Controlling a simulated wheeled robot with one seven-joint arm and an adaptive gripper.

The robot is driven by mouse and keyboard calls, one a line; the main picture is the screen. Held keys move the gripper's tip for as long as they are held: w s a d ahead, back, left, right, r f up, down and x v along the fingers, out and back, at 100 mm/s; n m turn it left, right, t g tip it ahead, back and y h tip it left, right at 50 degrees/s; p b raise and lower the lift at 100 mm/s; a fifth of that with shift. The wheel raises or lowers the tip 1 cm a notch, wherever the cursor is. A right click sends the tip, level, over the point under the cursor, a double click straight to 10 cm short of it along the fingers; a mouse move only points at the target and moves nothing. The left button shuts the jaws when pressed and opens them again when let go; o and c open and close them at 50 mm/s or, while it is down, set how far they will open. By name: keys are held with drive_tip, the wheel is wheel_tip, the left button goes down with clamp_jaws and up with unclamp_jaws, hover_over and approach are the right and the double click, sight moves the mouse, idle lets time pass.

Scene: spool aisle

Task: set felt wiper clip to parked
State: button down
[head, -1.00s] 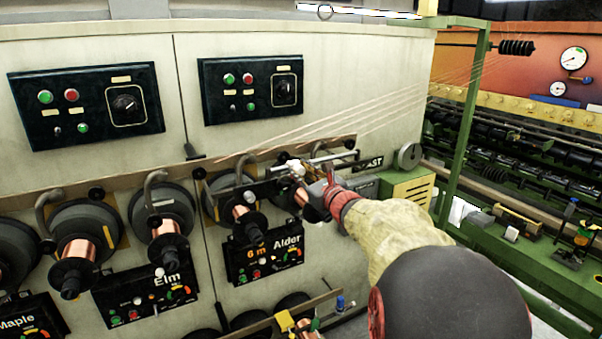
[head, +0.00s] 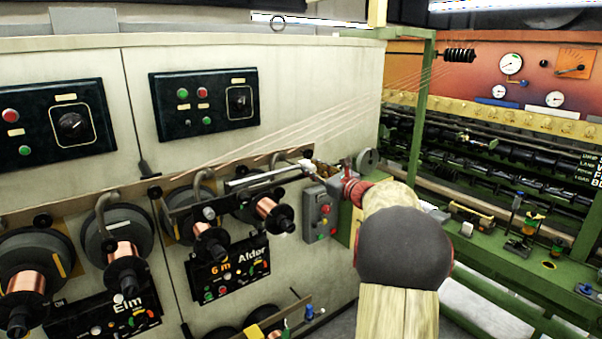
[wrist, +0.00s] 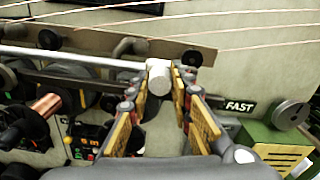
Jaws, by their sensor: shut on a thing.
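The felt wiper clip (wrist: 160,82) looks like a small white block or roll. In the wrist view it sits between the fingertips of my gripper (wrist: 168,78), which is shut on it. A thin grey rail (wrist: 75,60) runs from the left up to the clip. In the head view the white clip (head: 307,165) is at the right end of the rail (head: 240,185), with my gripper (head: 322,170) on it, small and partly blurred. A FAST label (wrist: 239,107) is right of my fingers in the wrist view.
Copper spools (head: 210,241) stick out from the machine face below the rail. Thin wires (head: 300,133) slant above it. A grey control box (head: 320,213) and a green post (head: 421,100) stand near my arm. A green bench (head: 500,245) lies to the right.

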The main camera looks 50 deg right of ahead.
drive_tip(key=shift+s+d+r, duration=0.1)
drive_tip(key=shift+d, duration=0.15)
drive_tip(key=c, duration=1.6)
unclamp_jaws()
drive_tip(key=shift+d, duration=0.1)
drive_tip(key=v, duration=1.2)
